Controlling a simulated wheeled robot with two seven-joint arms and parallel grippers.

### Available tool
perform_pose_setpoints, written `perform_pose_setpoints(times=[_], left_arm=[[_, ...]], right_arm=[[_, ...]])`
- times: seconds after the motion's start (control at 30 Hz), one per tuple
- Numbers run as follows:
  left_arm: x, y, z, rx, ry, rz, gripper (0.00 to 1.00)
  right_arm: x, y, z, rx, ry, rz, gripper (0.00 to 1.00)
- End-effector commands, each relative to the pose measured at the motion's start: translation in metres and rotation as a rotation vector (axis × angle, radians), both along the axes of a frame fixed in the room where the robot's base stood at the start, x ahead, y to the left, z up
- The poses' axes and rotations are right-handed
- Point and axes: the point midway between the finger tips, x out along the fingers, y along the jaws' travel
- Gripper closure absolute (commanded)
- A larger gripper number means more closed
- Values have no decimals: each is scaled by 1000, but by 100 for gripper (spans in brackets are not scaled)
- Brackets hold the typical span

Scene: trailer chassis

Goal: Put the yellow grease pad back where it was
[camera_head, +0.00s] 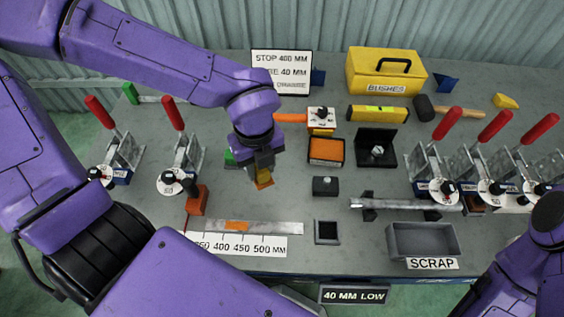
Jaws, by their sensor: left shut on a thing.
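My left gripper (262,176) points down over the middle of the bench, left of the orange-topped black tray. It is shut on a small yellow-orange block, the yellow grease pad (265,183), whose lower part shows beneath the fingers. I cannot tell whether the pad touches the bench. My right arm shows at the lower right edge, but its gripper is out of view.
The orange-filled tray (326,150), an open black box (376,146) and a small dark block (325,186) stand to the right. A green block (230,158) is partly hidden behind my gripper. A ruler strip (270,228) and scrap bin (424,240) lie in front. Red-handled clamps (180,160) flank the bench.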

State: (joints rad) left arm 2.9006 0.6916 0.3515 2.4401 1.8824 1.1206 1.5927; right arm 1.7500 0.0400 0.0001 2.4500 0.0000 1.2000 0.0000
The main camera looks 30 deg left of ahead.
Motion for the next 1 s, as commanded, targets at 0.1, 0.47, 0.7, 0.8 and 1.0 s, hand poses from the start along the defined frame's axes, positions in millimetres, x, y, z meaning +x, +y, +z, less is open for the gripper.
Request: perform_pose_setpoints(times=[0.1,0.47,0.7,0.8,1.0], left_arm=[[-7,1,1,-3,0,193,89],[59,9,-27,2,7,284,89],[110,15,-75,-1,5,282,89],[121,16,-88,-3,3,283,89],[128,17,-114,0,6,277,89]], right_arm=[[0,0,1,0,0,0,32],[0,0,22,0,0,0,32],[0,0,37,0,0,0,32],[0,0,40,0,0,0,32],[0,0,56,0,0,0,32]])
